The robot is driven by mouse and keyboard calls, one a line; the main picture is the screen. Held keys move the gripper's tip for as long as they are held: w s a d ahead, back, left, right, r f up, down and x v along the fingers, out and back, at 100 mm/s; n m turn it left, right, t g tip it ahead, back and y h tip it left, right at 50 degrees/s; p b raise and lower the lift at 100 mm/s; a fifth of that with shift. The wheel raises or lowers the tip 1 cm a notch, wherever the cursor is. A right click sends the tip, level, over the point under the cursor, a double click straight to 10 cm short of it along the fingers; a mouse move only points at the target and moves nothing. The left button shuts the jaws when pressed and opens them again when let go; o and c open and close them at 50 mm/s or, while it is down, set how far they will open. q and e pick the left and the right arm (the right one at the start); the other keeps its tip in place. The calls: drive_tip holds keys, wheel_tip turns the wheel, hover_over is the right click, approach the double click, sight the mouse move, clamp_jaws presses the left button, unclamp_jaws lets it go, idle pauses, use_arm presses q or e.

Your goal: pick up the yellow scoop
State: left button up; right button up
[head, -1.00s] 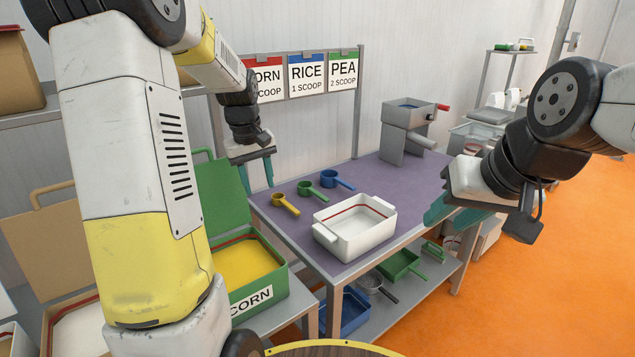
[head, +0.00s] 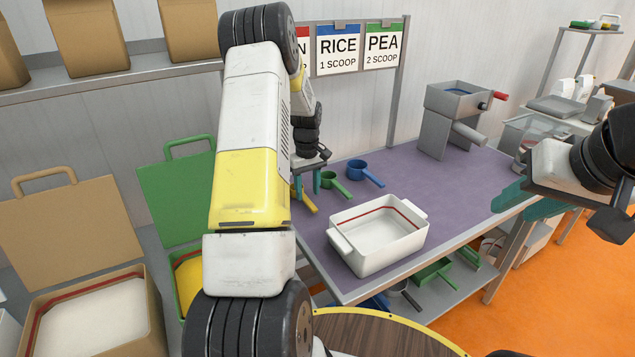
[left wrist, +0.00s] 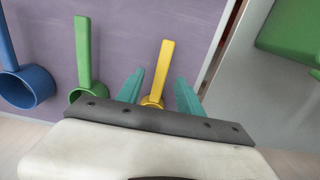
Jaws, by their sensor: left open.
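The yellow scoop (head: 308,203) lies at the left end of the purple table top, partly hidden by my left arm in the head view. In the left wrist view its yellow handle (left wrist: 162,68) stands between the two teal fingers, with its cup partly hidden behind the gripper's edge. My left gripper (head: 310,181) is open at the scoop, a finger on either side of the handle; I cannot tell its height above it. My right gripper (head: 530,203) is open and empty near the table's right front edge.
A green scoop (head: 332,183) and a blue scoop (head: 359,169) lie right of the yellow one. A white tray (head: 382,246) stands in front, and a grey hopper machine (head: 452,115) behind. Open bins (head: 152,290) stand at the left. The table's middle right is clear.

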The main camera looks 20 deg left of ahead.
sight(304, 200)
use_arm(q)
drive_tip(key=shift+s+f, duration=0.1)
drive_tip(key=shift+f, duration=1.35)
clamp_jaws()
drive_tip(key=shift+r, duration=0.15)
